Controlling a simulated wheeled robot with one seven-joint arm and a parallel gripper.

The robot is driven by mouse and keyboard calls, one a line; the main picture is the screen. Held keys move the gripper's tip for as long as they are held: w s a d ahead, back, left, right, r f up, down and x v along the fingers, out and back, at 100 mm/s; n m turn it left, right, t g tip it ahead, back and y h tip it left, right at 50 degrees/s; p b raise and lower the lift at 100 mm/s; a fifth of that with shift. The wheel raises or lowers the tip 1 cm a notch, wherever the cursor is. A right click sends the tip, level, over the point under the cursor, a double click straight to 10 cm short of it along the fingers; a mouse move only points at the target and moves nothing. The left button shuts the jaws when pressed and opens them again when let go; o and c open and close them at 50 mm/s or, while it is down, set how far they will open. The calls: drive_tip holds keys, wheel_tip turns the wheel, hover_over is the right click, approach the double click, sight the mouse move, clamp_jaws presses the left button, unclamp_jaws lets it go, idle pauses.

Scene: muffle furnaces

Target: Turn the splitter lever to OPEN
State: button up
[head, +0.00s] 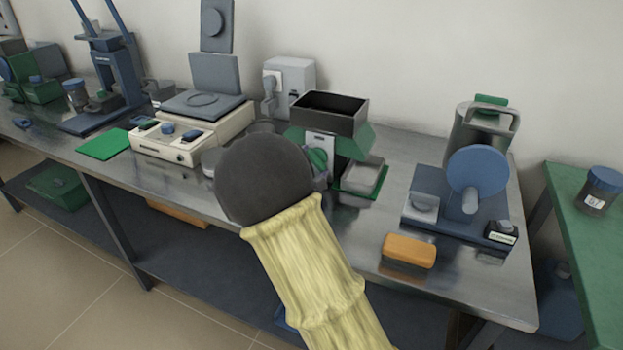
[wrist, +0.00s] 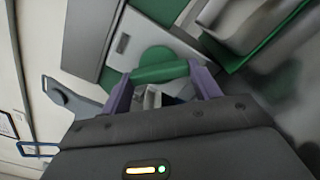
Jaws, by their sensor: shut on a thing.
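The splitter stands on the metal bench in the head view, with a dark open hopper (head: 328,108) on a green body (head: 355,143) and a pale plate (head: 320,141) on its front. In the wrist view the green lever bar (wrist: 165,72) crosses in front of a round green hub (wrist: 157,56). My gripper (wrist: 160,76) has its two purple fingers at either end of the bar and is shut on it. In the head view my dark wrist and yellow-sleeved arm hide the fingers and most of the lever. Any OPEN marking is too small to read.
A grey pan (head: 364,177) sits at the splitter's right side. A cream balance-like device (head: 185,135) stands to the left. A blue-disc machine (head: 477,168) and an orange block (head: 408,250) are to the right. Bare bench lies between the splitter and the blue-disc machine.

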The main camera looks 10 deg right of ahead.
drive_tip(key=m+b, duration=0.2)
drive_tip(key=b, duration=0.2)
drive_tip(key=m+b, duration=0.2)
drive_tip(key=b, duration=0.2)
drive_tip(key=m+b, duration=0.2)
drive_tip(key=b, duration=0.2)
drive_tip(key=shift+f+b, duration=0.35)
drive_tip(key=shift+f, duration=0.05)
drive_tip(key=m+b, duration=0.2)
drive_tip(key=b, duration=0.1)
drive_tip(key=shift+r, duration=0.15)
drive_tip(key=shift+r+m+b, duration=0.2)
drive_tip(key=shift+m+b, duration=0.3)
drive_tip(key=shift+b, duration=0.65)
drive_tip(key=shift+r, duration=0.1)
drive_tip(key=o, duration=1)
drive_tip(key=shift+a+r, duration=0.1)
drive_tip(key=p+v, duration=0.3)
drive_tip(key=v, duration=1.4)
drive_tip(key=shift+s, duration=0.1)
